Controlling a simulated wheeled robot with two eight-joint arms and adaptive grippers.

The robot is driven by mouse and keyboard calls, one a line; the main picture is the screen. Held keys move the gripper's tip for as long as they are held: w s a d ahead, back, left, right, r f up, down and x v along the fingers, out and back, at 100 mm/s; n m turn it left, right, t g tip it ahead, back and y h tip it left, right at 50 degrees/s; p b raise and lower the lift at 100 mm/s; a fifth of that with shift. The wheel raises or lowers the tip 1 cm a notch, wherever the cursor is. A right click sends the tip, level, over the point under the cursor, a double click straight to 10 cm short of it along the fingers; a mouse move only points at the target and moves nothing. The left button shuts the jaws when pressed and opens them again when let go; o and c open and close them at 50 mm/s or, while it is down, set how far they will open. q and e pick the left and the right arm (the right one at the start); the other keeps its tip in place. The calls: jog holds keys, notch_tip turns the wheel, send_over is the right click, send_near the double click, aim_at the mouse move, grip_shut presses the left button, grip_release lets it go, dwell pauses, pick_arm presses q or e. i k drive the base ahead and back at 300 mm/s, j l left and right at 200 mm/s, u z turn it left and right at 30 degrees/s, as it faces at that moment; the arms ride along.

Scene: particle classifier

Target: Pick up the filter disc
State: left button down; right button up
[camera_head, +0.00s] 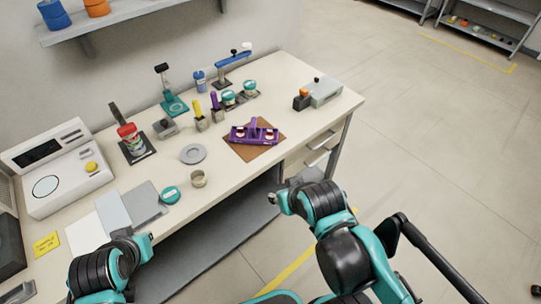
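A flat round grey disc (193,153) with a paler centre lies on the bench; it looks like the filter disc. Nothing touches it. My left gripper (146,243) is low at the front left edge of the bench, well short of the disc. My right gripper (275,197) is in front of the bench's front edge, to the right of and nearer than the disc. Both grippers are small and partly hidden by their own wrists, so their finger opening is unclear. I see nothing held in either.
A small metal cup (198,179) and a teal round lid (170,195) sit just in front of the disc. A purple holder (253,134) on a brown mat (236,151) is to the right. A white machine (62,168) stands left; tools and jars line the back.

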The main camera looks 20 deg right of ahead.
aim_at(269, 136)
jog(key=i+l+z, duration=0.25)
jog(key=i+l, duration=0.2)
jog(key=l, duration=0.2)
jog(key=i+l+z, duration=0.2)
jog(key=i+l, duration=0.25)
jog(key=l, duration=0.15)
